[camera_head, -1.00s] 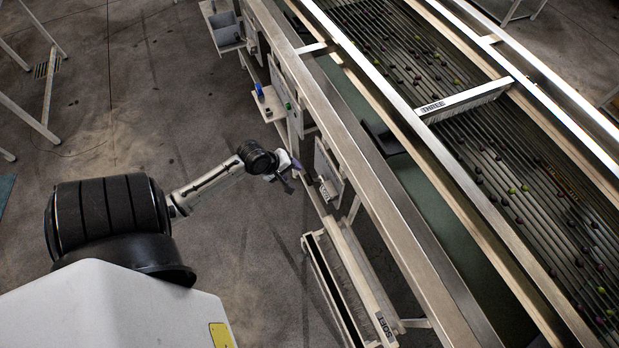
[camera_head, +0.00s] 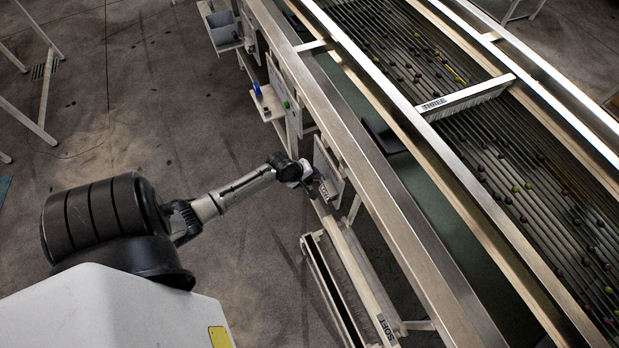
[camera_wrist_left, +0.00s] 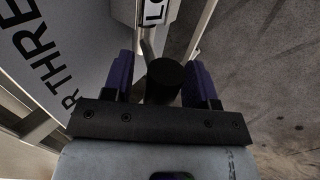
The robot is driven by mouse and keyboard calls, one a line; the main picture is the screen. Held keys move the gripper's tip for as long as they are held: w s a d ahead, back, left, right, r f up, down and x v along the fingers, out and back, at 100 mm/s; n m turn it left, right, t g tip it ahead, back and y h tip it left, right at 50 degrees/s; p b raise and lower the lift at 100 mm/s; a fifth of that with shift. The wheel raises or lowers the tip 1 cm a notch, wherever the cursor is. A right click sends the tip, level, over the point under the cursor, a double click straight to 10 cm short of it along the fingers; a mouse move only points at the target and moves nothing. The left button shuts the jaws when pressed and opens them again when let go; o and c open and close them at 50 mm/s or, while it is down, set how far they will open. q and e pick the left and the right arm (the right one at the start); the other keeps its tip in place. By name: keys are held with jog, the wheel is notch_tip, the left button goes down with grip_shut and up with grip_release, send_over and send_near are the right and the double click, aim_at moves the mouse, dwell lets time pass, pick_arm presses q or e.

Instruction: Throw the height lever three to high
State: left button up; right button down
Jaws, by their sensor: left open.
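The height lever three shows in the left wrist view as a black knob (camera_wrist_left: 163,80) on a thin metal rod. Behind it is a pale panel (camera_wrist_left: 65,45) lettered with part of "THREE". A white label (camera_wrist_left: 157,10) starting "LO" is at the top, near the rod. My left gripper (camera_wrist_left: 161,70) is open, with its purple fingers on either side of the knob. I cannot tell whether they touch it. In the head view my left gripper (camera_head: 312,180) is at the small panel (camera_head: 329,165) on the machine's near side, and the lever is mostly hidden there.
The long machine frame (camera_head: 390,200) runs diagonally beside the arm. Above the rollers is a brush bar (camera_head: 465,98) marked "THREE". A narrow trough (camera_head: 330,290) and a rail labelled "SOFT" (camera_head: 386,328) lie below the panel.

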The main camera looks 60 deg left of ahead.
dwell(0.3)
pick_arm(q)
jog(key=shift+f, duration=0.15)
grip_shut()
